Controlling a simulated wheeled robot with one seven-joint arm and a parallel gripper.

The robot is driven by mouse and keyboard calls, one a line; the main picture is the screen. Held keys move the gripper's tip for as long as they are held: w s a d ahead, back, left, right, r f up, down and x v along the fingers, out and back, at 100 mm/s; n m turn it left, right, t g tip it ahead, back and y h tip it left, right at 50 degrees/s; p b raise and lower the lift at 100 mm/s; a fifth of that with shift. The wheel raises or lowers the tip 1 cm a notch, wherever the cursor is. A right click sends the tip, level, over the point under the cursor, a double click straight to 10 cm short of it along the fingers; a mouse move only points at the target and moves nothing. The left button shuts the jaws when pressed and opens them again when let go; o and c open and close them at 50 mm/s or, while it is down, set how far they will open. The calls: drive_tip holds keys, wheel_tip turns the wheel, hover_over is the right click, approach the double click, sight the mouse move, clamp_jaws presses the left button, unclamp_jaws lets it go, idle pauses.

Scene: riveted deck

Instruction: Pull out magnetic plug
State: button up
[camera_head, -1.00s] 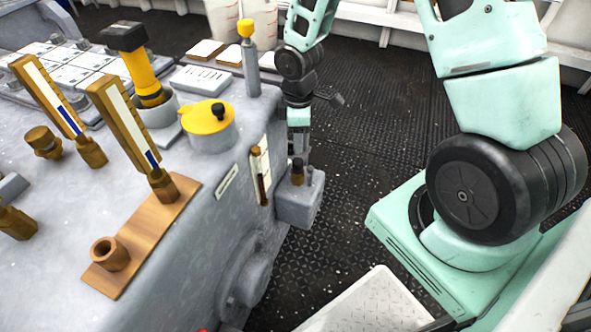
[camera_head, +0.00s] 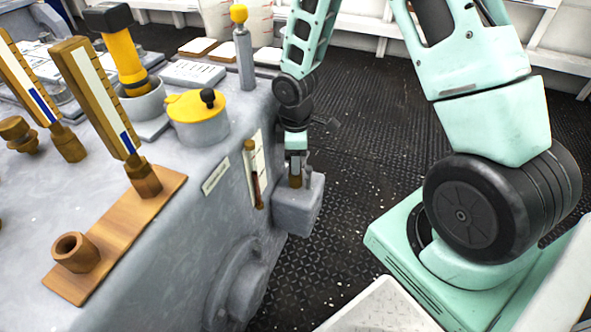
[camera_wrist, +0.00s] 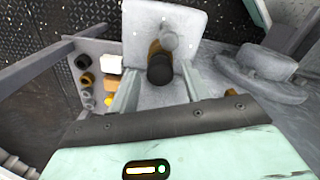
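The magnetic plug, a brown stub with a black knob, stands on a grey box low on the machine's side. In the head view its brown part (camera_head: 295,181) shows on the box (camera_head: 300,206); my gripper hides its top. In the wrist view the black knob (camera_wrist: 160,70) lies between the fingertips. My gripper (camera_wrist: 160,79) is open, with one finger on each side of the knob and a visible gap to each. In the head view my gripper (camera_head: 296,162) points down at the plug.
Dark deck floor (camera_head: 370,110) lies open to the right.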

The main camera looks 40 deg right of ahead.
drive_tip(key=c, duration=0.8)
drive_tip(key=shift+c, duration=0.2)
drive_tip(key=shift+r, duration=0.15)
drive_tip(key=shift+r+p, duration=3.75)
drive_tip(key=shift+p, duration=0.1)
